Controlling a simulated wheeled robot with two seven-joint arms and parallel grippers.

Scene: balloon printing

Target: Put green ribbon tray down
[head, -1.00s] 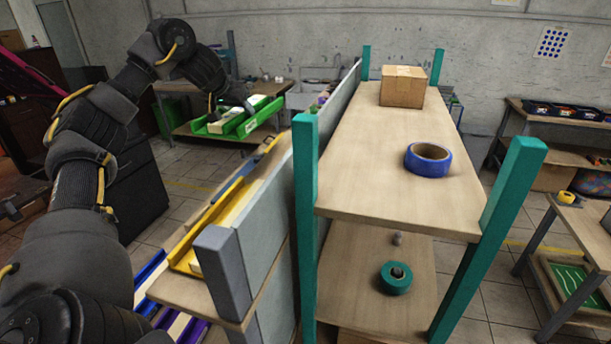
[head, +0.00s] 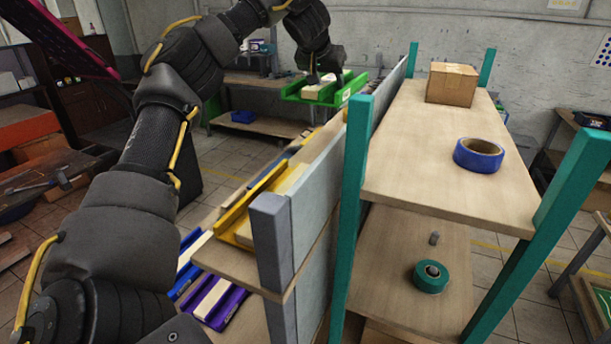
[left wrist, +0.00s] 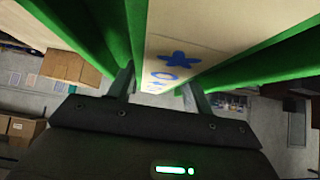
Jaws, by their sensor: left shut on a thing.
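The green ribbon tray (head: 352,88) hangs in the air near the top middle of the head view, with pale ribbon pieces in it. My left gripper (head: 316,76) is shut on it from above. In the left wrist view the tray's green walls (left wrist: 230,65) run close past the gripper fingers (left wrist: 160,88). A pale ribbon surface with a blue star print (left wrist: 179,59) lies between the walls. The exact contact of the fingers is partly hidden. My right gripper is not in view.
A yellow tray (head: 233,217) lies on the shelf left of a grey divider (head: 268,240); blue and purple trays (head: 222,306) sit lower. The wooden rack (head: 410,188) holds a cardboard box (head: 452,84) and blue tape (head: 479,155). A workbench (head: 268,126) stands behind.

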